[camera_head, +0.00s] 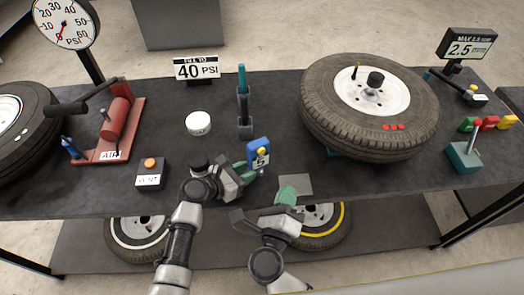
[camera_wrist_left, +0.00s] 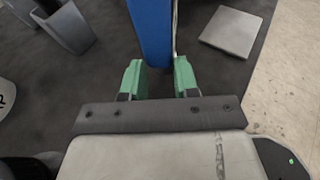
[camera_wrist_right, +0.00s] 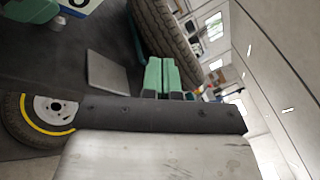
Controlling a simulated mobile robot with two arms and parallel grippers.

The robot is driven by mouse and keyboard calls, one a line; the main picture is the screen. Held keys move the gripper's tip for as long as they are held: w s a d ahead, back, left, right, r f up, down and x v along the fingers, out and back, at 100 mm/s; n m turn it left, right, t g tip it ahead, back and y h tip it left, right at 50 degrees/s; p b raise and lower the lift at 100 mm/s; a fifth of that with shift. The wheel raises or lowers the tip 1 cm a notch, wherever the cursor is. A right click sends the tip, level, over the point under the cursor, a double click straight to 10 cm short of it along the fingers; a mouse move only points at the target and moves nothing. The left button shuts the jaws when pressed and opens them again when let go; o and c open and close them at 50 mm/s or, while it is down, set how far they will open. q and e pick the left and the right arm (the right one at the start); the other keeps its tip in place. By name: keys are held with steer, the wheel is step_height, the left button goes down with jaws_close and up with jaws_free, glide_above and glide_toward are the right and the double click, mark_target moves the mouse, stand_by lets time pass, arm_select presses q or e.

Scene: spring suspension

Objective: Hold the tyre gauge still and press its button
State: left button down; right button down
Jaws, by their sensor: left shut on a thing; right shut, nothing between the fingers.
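The tyre gauge is a blue upright body (camera_head: 258,152) with a white face marked 5, near the front middle of the bench in the head view. My left gripper (camera_head: 248,172) is shut on it; in the left wrist view its green fingers (camera_wrist_left: 160,80) sit on either side of the blue body (camera_wrist_left: 152,30). A small yellow part, possibly the button, shows at the face in the head view, but I cannot be sure. My right gripper (camera_head: 287,194) is shut and empty, to the right of the gauge and apart from it. Its green fingertips (camera_wrist_right: 163,75) touch each other in the right wrist view.
A grey square plate (camera_head: 296,184) lies just right of the gauge. A large tyre (camera_head: 320,110) lies at the back right. A teal pump-like tool (camera_head: 243,110), a white round tin (camera_head: 198,123) and a box with an orange button (camera_head: 151,174) stand left. Wheels sit on the lower shelf.

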mark_target(261, 151)
steer(key=shift+r+m, duration=0.25)
steer(key=shift+m, duration=0.05)
steer(key=w+a, duration=0.3)
steer(key=w, duration=0.5)
steer(key=shift+a, duration=0.15)
steer(key=shift+w, duration=0.15)
stand_by(2.0)
steer(key=shift+w+a, duration=0.15)
steer(key=shift+w, duration=0.15)
steer(key=shift+w+a, duration=0.1)
steer(key=shift+w, duration=0.05)
stand_by(0.5)
